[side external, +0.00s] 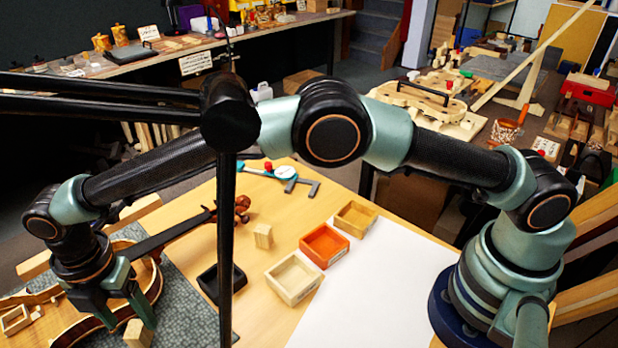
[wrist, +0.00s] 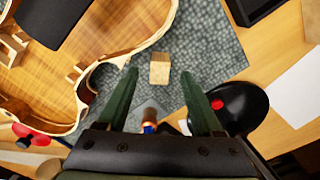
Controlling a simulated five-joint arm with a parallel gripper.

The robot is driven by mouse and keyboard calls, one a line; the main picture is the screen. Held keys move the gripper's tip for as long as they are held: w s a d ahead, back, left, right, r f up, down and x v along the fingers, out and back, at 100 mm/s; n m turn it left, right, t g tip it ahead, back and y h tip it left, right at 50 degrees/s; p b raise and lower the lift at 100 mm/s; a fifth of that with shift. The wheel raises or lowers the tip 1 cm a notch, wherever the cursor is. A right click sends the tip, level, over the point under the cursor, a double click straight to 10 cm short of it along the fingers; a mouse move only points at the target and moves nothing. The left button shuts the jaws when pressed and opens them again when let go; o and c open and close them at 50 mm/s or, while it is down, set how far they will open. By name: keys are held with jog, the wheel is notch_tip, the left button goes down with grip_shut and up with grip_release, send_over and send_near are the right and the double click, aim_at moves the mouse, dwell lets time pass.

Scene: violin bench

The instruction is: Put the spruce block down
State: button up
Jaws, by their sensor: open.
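A small pale wood block, which looks like the spruce block (side external: 138,334), rests on the grey patterned mat (side external: 192,318) at the lower left of the side view. In the wrist view the block (wrist: 160,72) lies on the mat between the fingertips in the picture, with a gap on each side. My gripper (side external: 126,318) is open, its fingers pointing down beside and above the block; it also shows in the wrist view (wrist: 158,76). Neither finger visibly grips the block. The exact height of the fingertips above the mat is hard to tell.
An open violin body (side external: 148,282) lies close beside my gripper, its neck (side external: 175,232) reaching right. A black tray (side external: 208,284), pale tray (side external: 293,279), orange tray (side external: 325,246) and yellowish tray (side external: 356,219) stand rightward. Another pale block (side external: 263,236) stands on bare table.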

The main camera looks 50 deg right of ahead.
aim_at(134, 328)
jog(key=shift+a+f, duration=0.1)
jog(key=shift+f, duration=1.9)
grip_shut()
jog(key=shift+r, duration=0.1)
